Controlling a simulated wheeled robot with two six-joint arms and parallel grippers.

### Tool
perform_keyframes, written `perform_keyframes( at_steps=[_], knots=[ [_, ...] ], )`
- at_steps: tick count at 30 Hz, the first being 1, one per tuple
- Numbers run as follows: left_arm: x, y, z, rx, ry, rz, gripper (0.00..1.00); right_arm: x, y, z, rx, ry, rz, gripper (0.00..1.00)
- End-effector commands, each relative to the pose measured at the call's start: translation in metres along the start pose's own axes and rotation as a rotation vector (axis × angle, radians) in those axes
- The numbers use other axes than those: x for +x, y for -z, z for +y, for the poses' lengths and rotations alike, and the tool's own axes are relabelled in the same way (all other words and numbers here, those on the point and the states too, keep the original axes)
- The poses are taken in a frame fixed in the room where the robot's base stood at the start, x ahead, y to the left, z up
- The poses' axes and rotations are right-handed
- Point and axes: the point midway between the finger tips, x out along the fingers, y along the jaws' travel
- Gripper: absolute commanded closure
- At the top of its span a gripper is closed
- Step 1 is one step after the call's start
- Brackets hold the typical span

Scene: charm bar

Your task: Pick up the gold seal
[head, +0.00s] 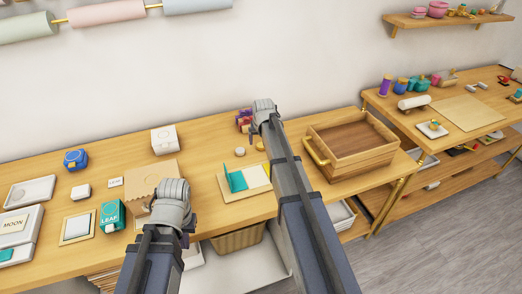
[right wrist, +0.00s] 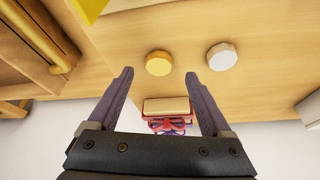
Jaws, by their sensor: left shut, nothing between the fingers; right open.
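The gold seal (right wrist: 159,63) is a small round disc lying on the wooden table, seen in the right wrist view just beyond and between my fingertips. In the head view it appears as a small disc (head: 260,146) beside my right arm. My right gripper (right wrist: 159,76) is open with nothing between its fingers; it also shows in the head view (head: 264,104), over the back of the table. My left gripper (head: 173,188) is shut and empty, in front of the brown paper bag (head: 143,183).
A silver disc (right wrist: 222,56) lies beside the gold seal. A red and blue stack (right wrist: 167,108) stands close to my right fingers. A wooden tray (head: 350,163) is to the right, and a board with a teal card (head: 237,179) is in front. A white box (head: 165,139) stands left.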

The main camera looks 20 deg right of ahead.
Motion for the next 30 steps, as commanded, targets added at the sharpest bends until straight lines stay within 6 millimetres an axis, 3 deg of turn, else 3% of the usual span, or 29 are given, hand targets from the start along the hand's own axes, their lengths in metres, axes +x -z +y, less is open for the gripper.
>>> perform_keyframes(
  at_steps=[1,6,15,30],
  knots=[
    [0.013,0.001,0.001,0.0,0.0,0.0,1.0,0.013,-0.003,0.002,0.001,0.0,0.0,0.17],
    [0.03,0.002,0.003,0.0,0.0,0.0,1.0,0.032,-0.002,0.002,0.0,0.0,0.0,0.17],
    [0.03,0.002,0.003,0.0,0.0,0.0,1.0,0.032,-0.002,0.002,0.0,0.0,0.0,0.17],
    [0.03,0.002,0.003,0.0,0.0,0.0,1.0,0.032,-0.002,0.002,-0.001,0.0,0.0,0.73]
  ],
)
